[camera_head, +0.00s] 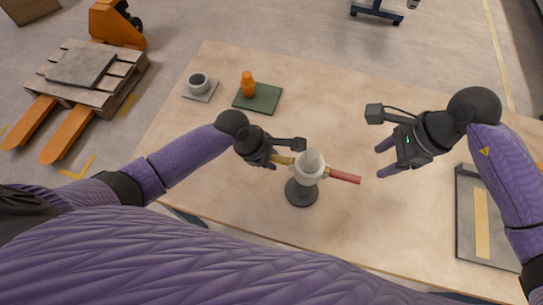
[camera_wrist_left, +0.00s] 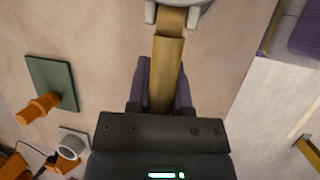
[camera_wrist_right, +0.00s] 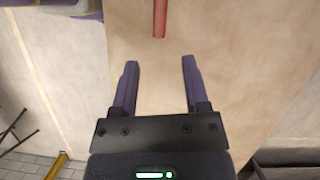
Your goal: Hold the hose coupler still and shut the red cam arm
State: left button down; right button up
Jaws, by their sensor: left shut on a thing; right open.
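The hose coupler (camera_head: 311,168) is a whitish body on a round dark grey base (camera_head: 301,193) near the table's front edge. Its red cam arm (camera_head: 344,177) sticks out to the right, away from the body. A tan handle on the left of the coupler (camera_wrist_left: 167,70) lies between the fingers of my left gripper (camera_wrist_left: 162,88). My left gripper is shut on this handle; the head view shows it at the coupler's left side. My right gripper (camera_head: 386,160) is open and empty, right of the red arm's tip and apart from it. In the right wrist view the red arm (camera_wrist_right: 160,18) shows ahead of the open fingers (camera_wrist_right: 159,85).
An orange fitting (camera_head: 247,85) stands on a dark green mat (camera_head: 266,99) at the back left. A grey ring (camera_head: 198,83) sits on a grey plate beside it. A grey tray (camera_head: 468,225) lies at the right. The table between the coupler and tray is clear.

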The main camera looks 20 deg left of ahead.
jog(key=c, duration=0.5)
jog(key=shift+s+a+f, duration=0.1)
jog(key=shift+s+f, duration=0.05)
jog(key=shift+s, duration=0.05)
jog(key=shift+c, duration=1.1)
jog(key=s+m+y, duration=0.1)
jog(key=s+a+f+m+y, duration=0.1)
jog(key=s+m, duration=0.1)
jog(key=s+a+f+m+y, duration=0.1)
jog(key=y, duration=0.1)
jog(key=shift+s+a+m+g, duration=0.15)
jog(key=shift+s+m+g, duration=0.15)
jog(key=shift+s+g, duration=0.1)
grip_shut()
jog(key=s+d+m+t+y, duration=0.1)
jog(key=s+d+m+t, duration=0.2)
jog(key=m, duration=1.1)
jog(key=s+d+m+t+y, duration=0.1)
jog(key=s+d+m+t, duration=0.3)
jog(key=m, duration=1)
jog(key=shift+s+f+m+t, duration=0.2)
jog(key=shift+m+t, duration=0.1)
jog(key=shift+t, duration=1.1)
jog(key=shift+d+y, duration=0.1)
jog(key=shift+y, duration=0.2)
